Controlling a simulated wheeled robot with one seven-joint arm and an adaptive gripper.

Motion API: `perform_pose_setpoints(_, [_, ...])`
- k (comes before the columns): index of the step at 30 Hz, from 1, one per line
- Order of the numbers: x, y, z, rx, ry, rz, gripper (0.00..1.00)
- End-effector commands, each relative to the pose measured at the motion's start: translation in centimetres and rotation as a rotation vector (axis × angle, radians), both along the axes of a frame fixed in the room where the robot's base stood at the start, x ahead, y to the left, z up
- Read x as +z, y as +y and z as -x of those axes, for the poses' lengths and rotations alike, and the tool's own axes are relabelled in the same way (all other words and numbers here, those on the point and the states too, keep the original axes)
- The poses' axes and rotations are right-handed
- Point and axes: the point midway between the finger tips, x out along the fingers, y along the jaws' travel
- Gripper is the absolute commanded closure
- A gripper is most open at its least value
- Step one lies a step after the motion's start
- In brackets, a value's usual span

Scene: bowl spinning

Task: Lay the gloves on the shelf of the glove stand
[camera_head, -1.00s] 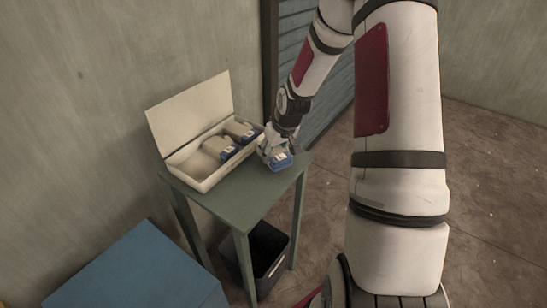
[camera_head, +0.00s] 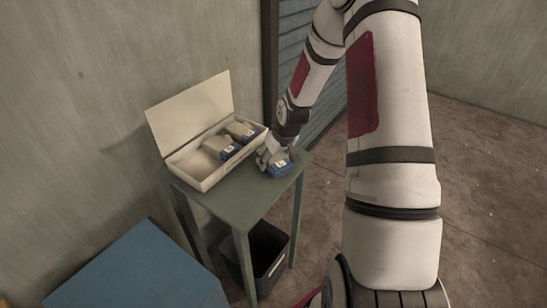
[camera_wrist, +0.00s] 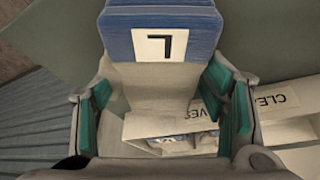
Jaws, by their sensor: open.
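One glove (camera_head: 280,169) with a blue cuff lies at the right end of the green table's top. In the wrist view its blue cuff (camera_wrist: 188,42) bears a white label with a dark "L", and its pale body lies between my fingers. My gripper (camera_head: 270,153) is at this glove, open; its teal-padded fingers (camera_wrist: 160,92) stand on either side of the glove. More pale gloves with blue cuffs (camera_head: 229,150) lie in the open white box (camera_head: 204,183). I cannot tell which surface is the stand's shelf.
The green table (camera_head: 240,198) stands against the wall, with bare top in front of the box. A dark bin (camera_head: 268,254) is under it. A blue box (camera_head: 140,275) is at lower left. Another lettered white box part (camera_wrist: 285,103) shows in the wrist view.

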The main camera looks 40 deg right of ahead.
Motion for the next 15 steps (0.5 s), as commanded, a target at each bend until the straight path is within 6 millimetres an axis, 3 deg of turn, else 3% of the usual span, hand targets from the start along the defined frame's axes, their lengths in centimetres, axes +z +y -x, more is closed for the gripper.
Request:
perform_pose_setpoints(5, [1.4, -0.1, 0.4, -0.002, -0.003, 0.002, 0.34])
perform_pose_setpoints(15, [7.6, 0.0, 3.1, -0.002, -0.003, 0.003, 0.34])
